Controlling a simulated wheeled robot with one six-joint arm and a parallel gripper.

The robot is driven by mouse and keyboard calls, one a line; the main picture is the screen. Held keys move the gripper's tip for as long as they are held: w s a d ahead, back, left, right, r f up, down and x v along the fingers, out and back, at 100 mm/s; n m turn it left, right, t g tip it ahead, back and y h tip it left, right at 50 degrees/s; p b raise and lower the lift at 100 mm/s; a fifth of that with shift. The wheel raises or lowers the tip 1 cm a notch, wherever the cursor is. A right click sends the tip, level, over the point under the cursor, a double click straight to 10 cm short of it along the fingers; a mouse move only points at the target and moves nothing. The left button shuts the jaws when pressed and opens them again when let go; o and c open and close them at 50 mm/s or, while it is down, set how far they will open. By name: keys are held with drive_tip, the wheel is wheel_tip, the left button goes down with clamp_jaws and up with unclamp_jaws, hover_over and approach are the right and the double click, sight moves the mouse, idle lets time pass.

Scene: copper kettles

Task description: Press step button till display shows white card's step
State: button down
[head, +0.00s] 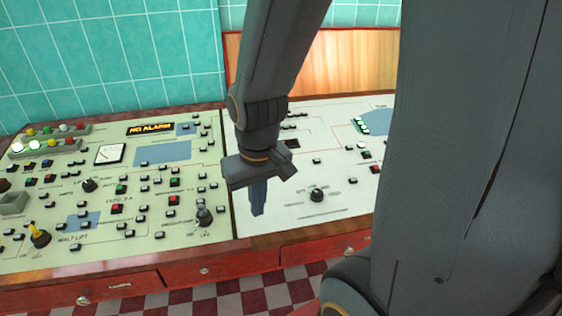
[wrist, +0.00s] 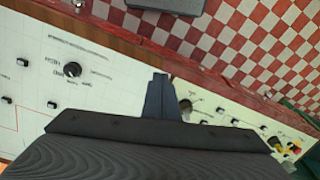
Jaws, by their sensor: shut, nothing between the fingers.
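My gripper (head: 258,211) points down over the console, near the seam between its left and right panels. Its fingers are shut and empty; they also show in the wrist view (wrist: 160,80). I cannot tell whether the tips touch the surface. Several small black push buttons are on the right panel (head: 335,160); their labels are too small to read, so I cannot tell which is the step button. I cannot make out a white card in either view.
A round black knob (head: 317,195) stands right of my gripper; it also shows in the wrist view (wrist: 72,69). The left panel (head: 60,255) holds crowded buttons, a yellow-based lever (head: 40,236) and a lit "NO ALARM" display (head: 150,128). Red drawers (head: 215,271) line the front.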

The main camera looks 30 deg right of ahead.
drive_tip(key=w+d+r+n+t+y+p, duration=0.2)
drive_tip(key=w+d+n+t+p, duration=0.4)
drive_tip(key=w+d+n, duration=0.8)
drive_tip(key=w+d+t+y, duration=0.1)
drive_tip(key=w+d+t, duration=0.2)
drive_tip(key=w, duration=0.3)
drive_tip(key=shift+w+d+n+y, duration=0.15)
drive_tip(key=shift+d+n+y, duration=0.25)
drive_tip(key=f+b, duration=0.2)
drive_tip(key=f, duration=0.1)
drive_tip(key=w+f+b, duration=0.1)
drive_tip(key=f+b, duration=0.4)
drive_tip(key=shift+w+d+f, duration=0.25)
drive_tip(key=shift+w+f, duration=0.05)
drive_tip(key=shift+w, duration=0.05)
drive_tip(key=shift+f, duration=0.1)
idle(0.9)
drive_tip(key=shift+w+f, duration=0.1)
drive_tip(key=shift+f, duration=0.2)
